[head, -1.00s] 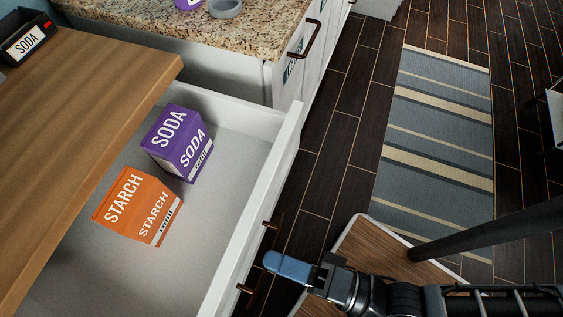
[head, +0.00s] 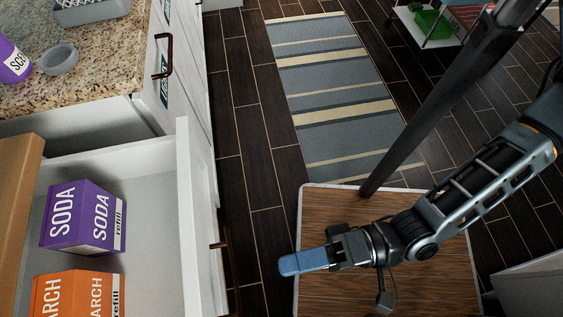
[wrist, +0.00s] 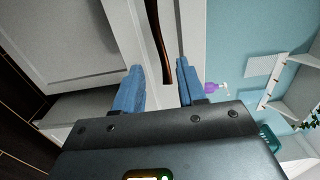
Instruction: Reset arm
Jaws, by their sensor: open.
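My gripper (head: 303,262) is in front of the open drawer, to the right of its front panel in the head view. Its blue fingers also show in the wrist view (wrist: 160,88), apart and with nothing held between them. A dark drawer handle (wrist: 158,40) shows beyond the fingers in the wrist view. My arm reaches in from the right of the head view, over a wood-topped surface.
The open drawer (head: 152,215) holds a purple soda box (head: 85,217) and an orange starch box (head: 78,294). A granite counter (head: 110,60) carries a purple container (head: 12,62) and a grey ring-like dish (head: 60,60). A striped rug (head: 335,95) lies on the dark floor.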

